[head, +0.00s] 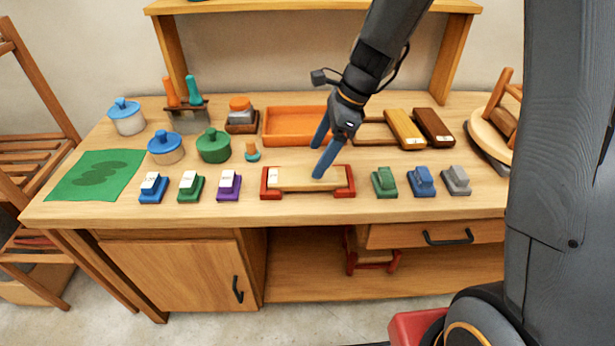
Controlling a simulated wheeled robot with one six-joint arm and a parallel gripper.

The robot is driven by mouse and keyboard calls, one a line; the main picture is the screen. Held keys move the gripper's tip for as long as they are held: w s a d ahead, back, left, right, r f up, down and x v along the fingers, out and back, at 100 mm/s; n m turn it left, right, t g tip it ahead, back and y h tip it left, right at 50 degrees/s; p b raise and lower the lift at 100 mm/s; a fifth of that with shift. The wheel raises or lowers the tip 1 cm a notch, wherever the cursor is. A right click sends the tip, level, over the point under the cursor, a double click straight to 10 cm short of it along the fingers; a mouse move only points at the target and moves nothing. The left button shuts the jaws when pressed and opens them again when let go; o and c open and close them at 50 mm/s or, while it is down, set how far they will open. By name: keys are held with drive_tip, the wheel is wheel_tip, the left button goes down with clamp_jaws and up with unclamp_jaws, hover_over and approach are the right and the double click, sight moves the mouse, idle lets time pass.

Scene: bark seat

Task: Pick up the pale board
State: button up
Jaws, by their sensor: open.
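The pale board (290,179) lies flat across a red stand (271,190) near the front middle of the wooden table. My gripper (321,162) is open, its two blue fingers pointing down at the board's right half. One fingertip appears in front of the board, the other farther back. I cannot tell whether the fingers touch it. Nothing is visibly held.
Blue, green and purple blocks (190,186) with white tops stand left of the stand. Green, blue and grey blocks (421,181) stand right. An orange tray (294,138) lies behind my gripper. Yellow and brown boards (405,130) lie back right. Bare tabletop (290,208) runs along the front edge.

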sight(307, 175)
drive_tip(key=shift+p+x, duration=0.8)
drive_tip(key=shift+x, duration=2.35)
drive_tip(key=shift+d, duration=0.15)
drive_tip(key=c, duration=1.3)
